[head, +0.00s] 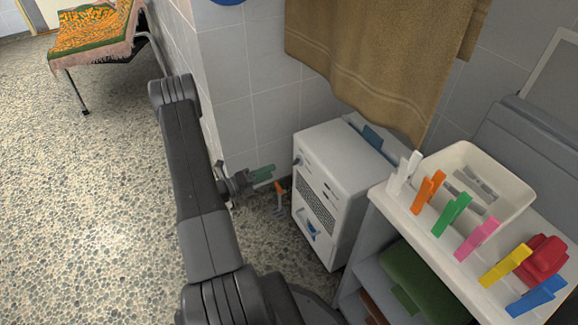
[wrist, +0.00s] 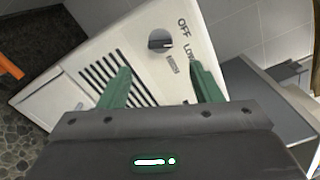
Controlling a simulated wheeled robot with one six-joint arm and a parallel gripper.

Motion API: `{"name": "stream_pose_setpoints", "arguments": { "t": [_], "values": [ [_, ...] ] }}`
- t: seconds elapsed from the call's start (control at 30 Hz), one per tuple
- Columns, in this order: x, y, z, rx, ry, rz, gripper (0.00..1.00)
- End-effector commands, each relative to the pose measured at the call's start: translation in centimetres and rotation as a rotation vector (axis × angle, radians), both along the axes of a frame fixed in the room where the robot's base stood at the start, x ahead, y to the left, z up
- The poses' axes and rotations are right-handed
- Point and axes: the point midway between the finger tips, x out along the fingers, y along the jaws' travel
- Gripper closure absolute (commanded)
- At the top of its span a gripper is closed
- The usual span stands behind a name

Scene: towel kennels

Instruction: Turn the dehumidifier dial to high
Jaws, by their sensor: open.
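The dehumidifier (head: 345,155) is a white box on the floor against the tiled wall in the head view. Its panel (wrist: 95,50) shows tilted in the wrist view, with a small dark dial (wrist: 160,40) and the labels OFF, LOW and HIGH around its right side. I cannot tell which label the dial points to. My gripper (head: 268,174) is left of the dehumidifier's front in the head view. In the wrist view its green fingers (wrist: 160,72) are apart, one on each side below the dial, with nothing between them. They look clear of the dial.
A brown towel (head: 375,60) hangs above the dehumidifier. A shelf (head: 430,235) with colored clothespins and a cream bin (head: 470,165) stands close on the right. An orange object (head: 280,195) is near my gripper. Pebbled floor (head: 90,200) is clear on the left.

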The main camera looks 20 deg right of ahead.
Motion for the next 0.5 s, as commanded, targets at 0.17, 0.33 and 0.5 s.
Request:
{"name": "stream_pose_setpoints", "arguments": {
  "t": [0.17, 0.33, 0.5],
  "values": [
    [0.1, -3.3, -0.2, 0.0, -0.001, -0.005, 0.42],
    [0.4, -6.0, -0.2, 0.0, -0.002, -0.004, 0.42],
    [0.5, -8.0, -0.1, 0.0, -0.002, -0.003, 0.42]
  ]
}}
